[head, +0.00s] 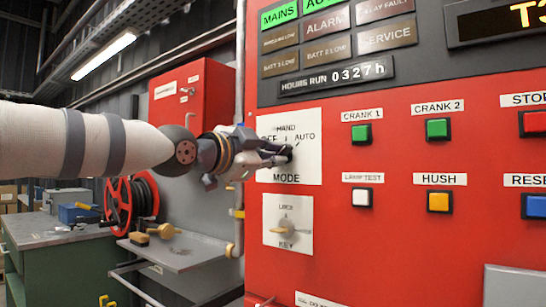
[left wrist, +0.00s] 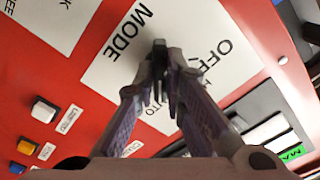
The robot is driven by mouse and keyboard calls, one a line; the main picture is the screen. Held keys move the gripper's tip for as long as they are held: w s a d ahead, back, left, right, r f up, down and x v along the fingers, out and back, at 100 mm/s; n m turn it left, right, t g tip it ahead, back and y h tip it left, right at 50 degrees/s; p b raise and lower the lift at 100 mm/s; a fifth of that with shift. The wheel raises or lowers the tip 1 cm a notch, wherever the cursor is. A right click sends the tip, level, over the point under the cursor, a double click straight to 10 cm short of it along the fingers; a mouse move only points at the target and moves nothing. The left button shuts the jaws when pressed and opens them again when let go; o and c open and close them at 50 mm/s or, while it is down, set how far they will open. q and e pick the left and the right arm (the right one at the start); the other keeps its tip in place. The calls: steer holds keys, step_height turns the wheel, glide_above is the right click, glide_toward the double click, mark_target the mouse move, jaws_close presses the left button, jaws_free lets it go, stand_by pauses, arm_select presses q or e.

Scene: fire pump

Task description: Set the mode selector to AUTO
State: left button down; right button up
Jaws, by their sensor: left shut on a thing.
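The mode selector is a small black knob (head: 288,153) on a white plate (head: 302,172) marked OFF, HAND, AUTO and MODE. My left gripper (head: 281,155) reaches in from the left and is shut on the knob. In the left wrist view the two fingers (left wrist: 159,75) close on the dark knob (left wrist: 159,44), and the plate (left wrist: 195,25) appears turned around behind them. The fingers hide much of the knob and part of the lettering, so I cannot tell which position it points to. My right gripper is not in view.
A LOCK/KEY switch (head: 287,229) sits just below the mode plate. Buttons CRANK 1 (head: 361,132), LAMP TEST (head: 362,197) and HUSH (head: 439,201) are to the right. Indicator lamps and an hours counter (head: 336,76) are above. A hose reel (head: 130,203) and bench stand left.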

arm_select(q)
steer(key=shift+m, duration=0.3)
steer(key=c, duration=1.7)
jaws_free()
steer(key=shift+o, duration=0.2)
steer(key=v, duration=0.7)
steer(key=shift+s, duration=0.2)
steer(key=shift+a, duration=0.15)
